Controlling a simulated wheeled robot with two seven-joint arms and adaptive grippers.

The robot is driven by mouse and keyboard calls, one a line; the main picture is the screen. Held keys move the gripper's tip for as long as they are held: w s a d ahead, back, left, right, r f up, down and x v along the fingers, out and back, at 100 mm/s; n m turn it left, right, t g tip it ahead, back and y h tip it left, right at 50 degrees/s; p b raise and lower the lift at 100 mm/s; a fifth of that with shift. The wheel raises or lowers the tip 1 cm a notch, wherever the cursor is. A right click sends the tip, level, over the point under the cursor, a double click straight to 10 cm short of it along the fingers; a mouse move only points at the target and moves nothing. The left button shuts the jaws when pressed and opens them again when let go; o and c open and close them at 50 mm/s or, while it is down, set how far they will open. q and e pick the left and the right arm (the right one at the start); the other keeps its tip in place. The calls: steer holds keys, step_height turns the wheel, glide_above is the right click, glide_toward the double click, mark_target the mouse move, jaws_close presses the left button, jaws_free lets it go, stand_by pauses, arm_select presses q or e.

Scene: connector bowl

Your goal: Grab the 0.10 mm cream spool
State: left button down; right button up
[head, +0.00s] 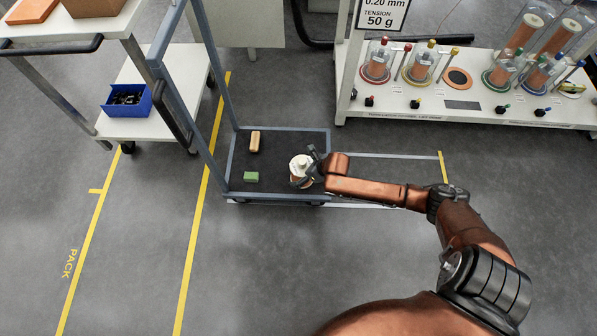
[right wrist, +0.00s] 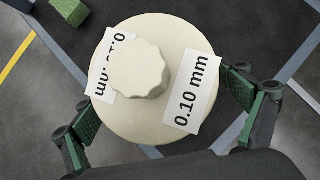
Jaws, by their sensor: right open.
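The cream spool (head: 300,162) stands on the dark deck of the low cart, with copper-coloured winding showing under its pale top. In the right wrist view the spool (right wrist: 130,110) fills the middle, with a knob on top and a label reading "0.10 mm". My right gripper (head: 312,168) is at the spool's right side in the head view. In the right wrist view its green-padded fingers (right wrist: 163,104) are open, one on each side of the spool's rim. I cannot tell whether they touch it. My left gripper is not in view.
The cart's deck (head: 277,181) also carries a green block (head: 251,177) and a tan block (head: 255,142). Its tall grey frame rises at the left. A white bench (head: 470,114) with several spools stands back right. A blue bin (head: 126,101) sits on the left trolley.

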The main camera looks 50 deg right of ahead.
steer(key=shift+c, duration=0.4)
steer(key=c, duration=2)
steer(key=shift+w+r, duration=0.2)
steer(key=shift+c, duration=0.5)
steer(key=shift+r, duration=0.1)
